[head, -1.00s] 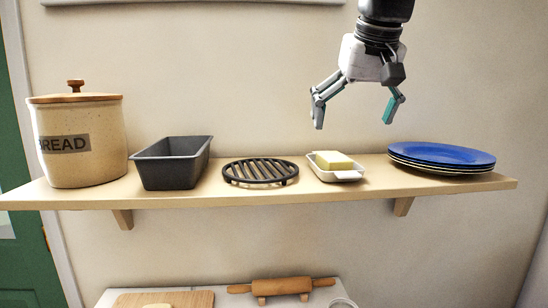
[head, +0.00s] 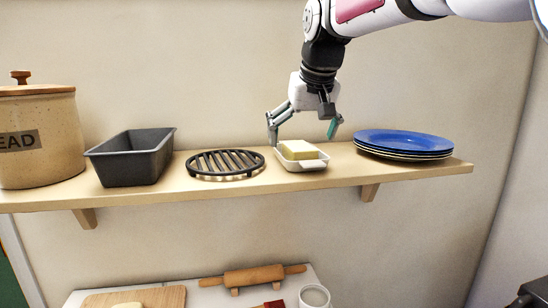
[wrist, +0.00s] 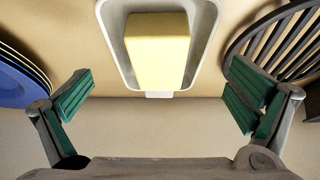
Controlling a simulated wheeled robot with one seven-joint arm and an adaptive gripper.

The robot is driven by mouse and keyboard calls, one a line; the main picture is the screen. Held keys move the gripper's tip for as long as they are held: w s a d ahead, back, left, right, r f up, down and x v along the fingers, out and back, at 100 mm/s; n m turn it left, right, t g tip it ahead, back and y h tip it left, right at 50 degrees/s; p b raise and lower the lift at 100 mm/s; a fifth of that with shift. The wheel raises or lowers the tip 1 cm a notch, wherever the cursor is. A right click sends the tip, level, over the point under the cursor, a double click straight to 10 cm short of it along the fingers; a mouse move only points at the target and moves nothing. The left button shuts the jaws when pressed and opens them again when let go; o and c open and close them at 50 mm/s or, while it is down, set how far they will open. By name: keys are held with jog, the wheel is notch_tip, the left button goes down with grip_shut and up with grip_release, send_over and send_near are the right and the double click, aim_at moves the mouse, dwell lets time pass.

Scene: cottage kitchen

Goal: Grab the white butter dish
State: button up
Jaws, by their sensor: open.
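The white butter dish (head: 306,164) stands on the wooden shelf, between the black trivet and the blue plates, with a yellow block of butter (head: 298,149) in it. In the wrist view the dish (wrist: 115,55) is at the top centre, its small tab handle towards the bottom of the picture. My gripper (head: 303,138) is open, with its fingers spread just above and behind the dish in the head view. In the wrist view the green-padded fingertips (wrist: 158,97) are on either side, wider than the dish, and nothing is between them.
On the shelf (head: 330,179), a round black trivet (head: 226,163) lies left of the dish and stacked plates (head: 404,143) lie right. A dark loaf tin (head: 131,160) and a bread crock (head: 40,140) stand further left. A rolling pin (head: 252,276) is below.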

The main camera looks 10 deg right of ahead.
aim_at(300, 146)
jog(key=shift+x, duration=1.85)
jog(key=c, duration=1.3)
jog(key=shift+r, duration=0.1)
